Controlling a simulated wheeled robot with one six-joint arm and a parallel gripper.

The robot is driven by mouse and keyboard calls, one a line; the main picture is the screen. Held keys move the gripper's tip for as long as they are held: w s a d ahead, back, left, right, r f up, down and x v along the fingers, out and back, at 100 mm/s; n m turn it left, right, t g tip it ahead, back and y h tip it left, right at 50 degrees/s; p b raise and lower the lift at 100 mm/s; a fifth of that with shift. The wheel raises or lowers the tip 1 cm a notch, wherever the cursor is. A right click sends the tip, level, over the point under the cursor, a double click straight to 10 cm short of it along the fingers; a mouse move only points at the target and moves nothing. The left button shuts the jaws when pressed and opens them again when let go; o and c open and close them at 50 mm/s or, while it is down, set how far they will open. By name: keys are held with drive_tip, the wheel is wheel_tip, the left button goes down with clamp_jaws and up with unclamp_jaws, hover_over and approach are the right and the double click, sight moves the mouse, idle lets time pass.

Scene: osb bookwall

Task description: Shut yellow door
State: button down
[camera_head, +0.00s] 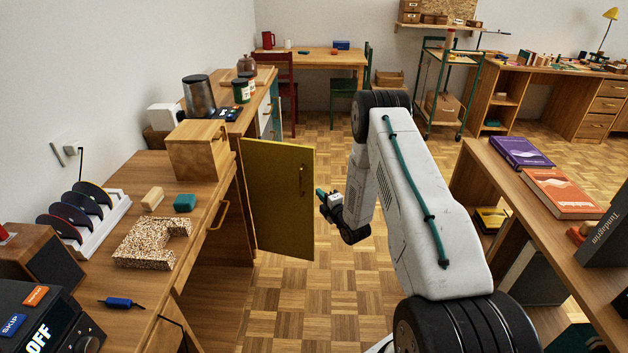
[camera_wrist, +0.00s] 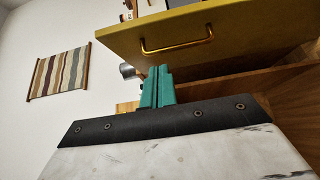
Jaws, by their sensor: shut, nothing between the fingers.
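The yellow door (camera_head: 278,200) stands open from the wooden desk cabinet on the left and juts into the aisle, with a brass handle (camera_head: 303,180) near its free edge. My gripper (camera_head: 321,193) is just right of the door's free edge at about handle height, with its teal fingers shut and empty. In the wrist view the yellow door (camera_wrist: 215,35) fills the upper right with its brass handle (camera_wrist: 178,47) facing the camera. There the gripper (camera_wrist: 157,72) points toward the door below the handle. I cannot tell whether the fingertips touch the door.
The left desk (camera_head: 170,215) holds a wooden box (camera_head: 198,150), a cork-like block (camera_head: 152,243) and a record rack (camera_head: 90,225). A drawer handle (camera_head: 217,215) sticks out near the door. The parquet floor between is clear.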

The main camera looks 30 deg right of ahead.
approach(309, 173)
drive_tip(key=w+a, duration=0.3)
drive_tip(key=shift+w+d+f, duration=0.15)
drive_tip(key=shift+w+d, duration=0.8)
drive_tip(key=shift+d, duration=0.1)
drive_tip(key=shift+w+d, duration=0.45)
drive_tip(key=shift+w, duration=0.05)
drive_tip(key=shift+w, duration=0.1)
